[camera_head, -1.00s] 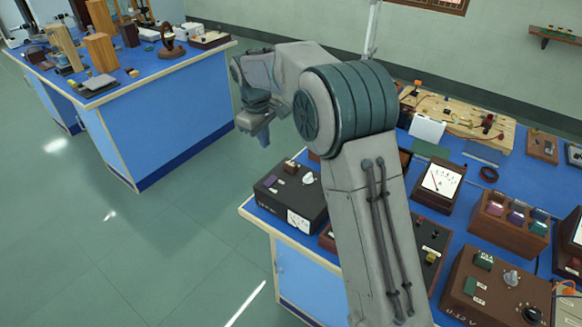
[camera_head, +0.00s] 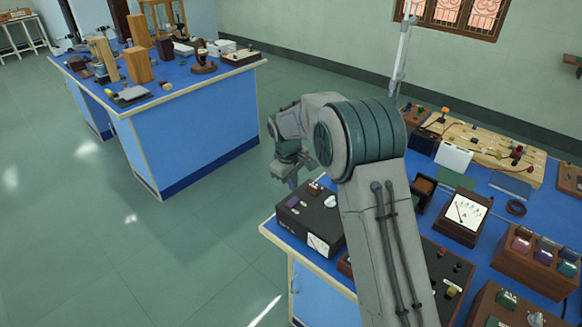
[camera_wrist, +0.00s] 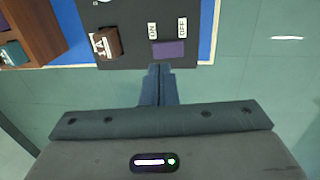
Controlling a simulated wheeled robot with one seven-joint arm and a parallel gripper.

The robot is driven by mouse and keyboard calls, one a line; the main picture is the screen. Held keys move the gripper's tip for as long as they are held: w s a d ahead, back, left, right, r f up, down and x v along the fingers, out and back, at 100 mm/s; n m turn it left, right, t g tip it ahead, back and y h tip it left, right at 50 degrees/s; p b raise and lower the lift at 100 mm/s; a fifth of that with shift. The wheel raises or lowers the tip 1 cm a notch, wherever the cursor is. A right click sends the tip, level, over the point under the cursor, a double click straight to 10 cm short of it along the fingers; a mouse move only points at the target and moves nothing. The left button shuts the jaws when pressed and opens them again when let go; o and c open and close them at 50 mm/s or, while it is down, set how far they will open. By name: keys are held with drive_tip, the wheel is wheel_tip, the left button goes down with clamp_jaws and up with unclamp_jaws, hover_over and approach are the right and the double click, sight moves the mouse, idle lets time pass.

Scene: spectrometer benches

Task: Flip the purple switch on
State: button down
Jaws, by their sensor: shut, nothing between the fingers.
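The purple switch (camera_wrist: 168,48) is a small flat rectangle on top of a black box (camera_wrist: 125,55). In the wrist view an ON label (camera_wrist: 152,30) lies at its left and an OFF label (camera_wrist: 182,28) at its right. In the head view the switch (camera_head: 293,202) is small, on the left of the black box (camera_head: 285,222); which way it is tipped I cannot tell. My gripper (camera_wrist: 160,70) is shut and empty. Its fingertips show just below the switch, by the box's edge. In the head view my gripper (camera_head: 291,183) hangs beside the box's far left edge.
A brown block with a pale label (camera_wrist: 105,42) stands on the box left of the switch. The box also has a pale knob (camera_head: 330,201) and a white meter (camera_head: 318,244). Other instruments crowd the blue bench. Open green floor (camera_head: 200,240) lies to the left.

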sight(295, 199)
drive_tip(key=shift+w+d+f+p, duration=0.15)
drive_tip(key=shift+f+p, duration=0.15)
drive_tip(key=shift+f, duration=1)
drive_tip(key=shift+w+d+f+p, duration=0.15)
drive_tip(key=shift+f+p, duration=0.15)
drive_tip(key=shift+f, duration=0.95)
